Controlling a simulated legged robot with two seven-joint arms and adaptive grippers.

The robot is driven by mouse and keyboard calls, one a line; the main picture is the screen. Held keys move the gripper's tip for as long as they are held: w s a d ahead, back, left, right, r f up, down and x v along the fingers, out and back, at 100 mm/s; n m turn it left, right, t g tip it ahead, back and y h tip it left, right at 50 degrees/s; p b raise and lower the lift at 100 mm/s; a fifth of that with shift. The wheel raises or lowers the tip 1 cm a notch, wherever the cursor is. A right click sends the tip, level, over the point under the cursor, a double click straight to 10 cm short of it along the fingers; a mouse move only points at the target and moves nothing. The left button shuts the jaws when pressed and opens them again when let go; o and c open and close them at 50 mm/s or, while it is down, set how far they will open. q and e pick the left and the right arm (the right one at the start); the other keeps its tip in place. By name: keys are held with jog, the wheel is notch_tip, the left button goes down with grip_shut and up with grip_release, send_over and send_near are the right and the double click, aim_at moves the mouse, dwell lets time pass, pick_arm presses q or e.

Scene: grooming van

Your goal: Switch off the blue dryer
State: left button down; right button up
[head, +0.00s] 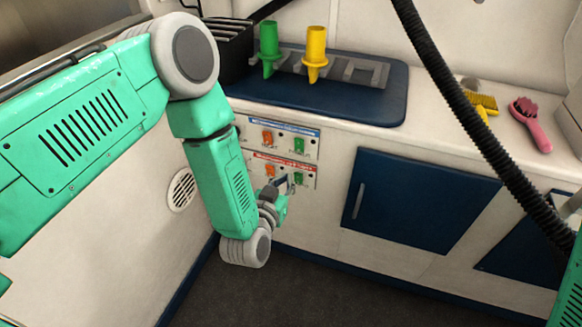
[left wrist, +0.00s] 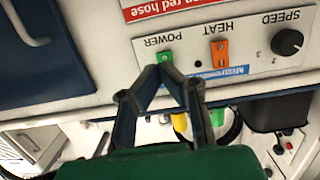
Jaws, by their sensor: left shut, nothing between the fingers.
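The blue-labelled dryer panel (head: 283,138) is the upper of two control panels on the cabinet front. It has an orange switch (head: 267,136) and a green switch (head: 299,145). The left wrist view shows it upside down, with the green POWER switch (left wrist: 165,57), orange HEAT switch (left wrist: 219,50) and black SPEED knob (left wrist: 288,42). My left gripper (head: 284,182) is shut and empty in front of the panels. In the left wrist view its fingertips (left wrist: 163,72) overlap the edge of the green switch. I cannot tell contact or the switch's position. My right gripper is out of view.
The red-labelled panel (head: 257,168) sits just below. A black hose (head: 455,95) hangs at right. Pink (head: 530,125) and yellow (head: 483,103) brushes lie on the counter.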

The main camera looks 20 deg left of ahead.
pick_arm(q)
jog(key=shift+s+f+p, duration=0.2)
jog(key=shift+s, duration=1.15)
jog(key=shift+s+f+p, duration=0.15)
jog(key=shift+s+p, duration=0.05)
jog(key=shift+s, duration=1.1)
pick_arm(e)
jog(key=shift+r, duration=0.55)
pick_arm(q)
jog(key=shift+a, duration=0.1)
